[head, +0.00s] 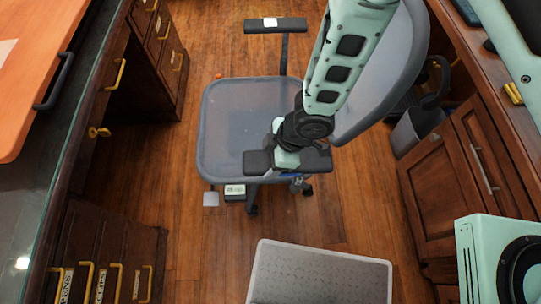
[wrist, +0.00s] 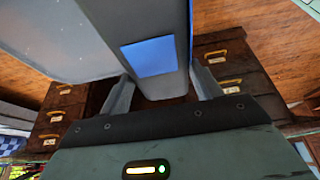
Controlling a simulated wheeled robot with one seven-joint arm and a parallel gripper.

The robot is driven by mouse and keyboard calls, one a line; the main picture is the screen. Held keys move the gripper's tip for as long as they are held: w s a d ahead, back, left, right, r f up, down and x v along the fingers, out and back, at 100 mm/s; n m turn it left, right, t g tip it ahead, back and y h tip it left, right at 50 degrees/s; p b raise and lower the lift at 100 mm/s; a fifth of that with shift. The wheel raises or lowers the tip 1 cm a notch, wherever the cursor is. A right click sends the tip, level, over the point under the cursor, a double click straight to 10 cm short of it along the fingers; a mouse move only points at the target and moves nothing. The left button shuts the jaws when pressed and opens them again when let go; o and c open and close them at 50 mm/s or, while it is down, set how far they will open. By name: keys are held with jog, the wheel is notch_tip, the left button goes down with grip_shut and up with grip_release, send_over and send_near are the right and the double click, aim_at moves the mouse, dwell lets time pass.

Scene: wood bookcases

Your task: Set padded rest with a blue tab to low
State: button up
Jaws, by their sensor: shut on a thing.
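The padded rest with the blue tab is a dark bar (head: 257,163) on the near side of the grey chair (head: 225,125). My gripper (head: 287,158) covers its middle in the head view, hiding the tab there. In the wrist view, the grey rest (wrist: 178,20) runs down between my two fingers, with the blue tab (wrist: 148,57) facing the camera. My gripper (wrist: 162,80) is shut on the rest, one finger on each side. The rest's height on its post cannot be told clearly.
Another padded rest (head: 290,25) with a white tab stands on the chair's far side. The backrest (head: 385,75) is at the right, beside my arm. A grey slab (head: 320,275) lies in front. Drawers (head: 110,250) stand left, a cabinet (head: 440,175) and bin (head: 415,130) right.

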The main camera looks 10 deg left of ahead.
notch_tip(320, 180, down, 6)
jog(key=b, duration=0.4)
jog(key=shift+f+b, duration=0.15)
jog(key=shift+b, duration=0.15)
jog(key=shift+d, duration=0.1)
jog(key=o, duration=1.4)
jog(key=p+v, duration=0.3)
jog(key=v, duration=1.4)
jog(key=shift+r+p, duration=0.2)
jog(key=shift+p, duration=0.1)
jog(key=shift+w, duration=0.15)
